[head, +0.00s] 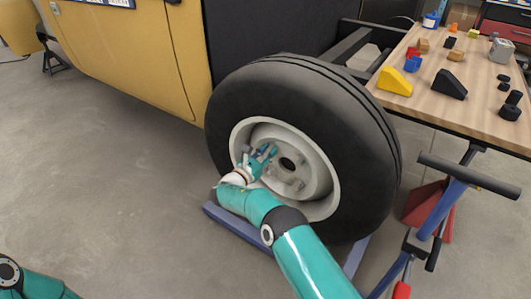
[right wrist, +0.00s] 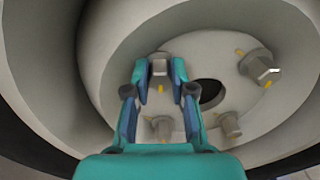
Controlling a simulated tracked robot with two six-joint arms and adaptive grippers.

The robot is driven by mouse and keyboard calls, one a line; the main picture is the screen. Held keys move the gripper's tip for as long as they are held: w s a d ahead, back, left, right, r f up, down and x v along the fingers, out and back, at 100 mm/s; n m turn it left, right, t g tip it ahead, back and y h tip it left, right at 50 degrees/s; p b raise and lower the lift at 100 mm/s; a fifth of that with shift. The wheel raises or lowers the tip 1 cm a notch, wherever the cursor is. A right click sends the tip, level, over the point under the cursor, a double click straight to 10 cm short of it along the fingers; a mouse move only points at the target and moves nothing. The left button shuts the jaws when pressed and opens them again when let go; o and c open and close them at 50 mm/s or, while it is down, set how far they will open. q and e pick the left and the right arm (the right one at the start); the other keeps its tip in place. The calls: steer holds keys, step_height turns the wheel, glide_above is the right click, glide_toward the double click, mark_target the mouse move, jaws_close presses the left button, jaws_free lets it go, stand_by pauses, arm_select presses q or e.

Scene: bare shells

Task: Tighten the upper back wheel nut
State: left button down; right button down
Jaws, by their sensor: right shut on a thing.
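The wheel, with a black tyre (head: 350,130) and a pale grey rim (head: 322,208), stands upright beside the yellow vehicle. My right gripper (head: 266,152) reaches into the rim, left of the dark hub hole (head: 287,163). In the right wrist view its fingertips are shut on a grey wheel nut (right wrist: 158,64) with a yellow mark below it. Other nuts around the dark hole show a right nut (right wrist: 260,67), a lower nut (right wrist: 230,123) and a lower left nut (right wrist: 162,127), all apart from the fingers. My left gripper is out of view.
A wooden workbench (head: 440,106) at the right holds a yellow wedge (head: 395,81), a black wedge (head: 449,84) and several small blocks. A blue stand with a black bar (head: 468,175) is right of the wheel. A blue ramp (head: 236,226) lies under the tyre.

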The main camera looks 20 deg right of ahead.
steer(key=shift+w+d+m+b, duration=0.15)
steer(key=shift+m+b, duration=0.15)
steer(key=shift+b, duration=0.3)
steer(key=m+b, duration=0.2)
steer(key=b, duration=0.1)
steer(key=m+b, duration=0.3)
steer(key=shift+d+f, duration=0.2)
steer(key=m+b, duration=0.2)
steer(key=m, duration=0.1)
steer(key=shift+s+d+r, duration=0.1)
steer(key=shift+s, duration=0.1)
steer(key=m, duration=0.2)
steer(key=shift+m, duration=0.4)
steer(key=m, duration=0.5)
steer(key=shift+s+d+m, duration=0.1)
steer(key=shift+m, duration=0.2)
steer(key=m, duration=0.3)
steer(key=shift+f+m, duration=0.2)
steer(key=shift+m, duration=0.1)
steer(key=shift+f+m, duration=0.15)
steer(key=shift+m, duration=1.75)
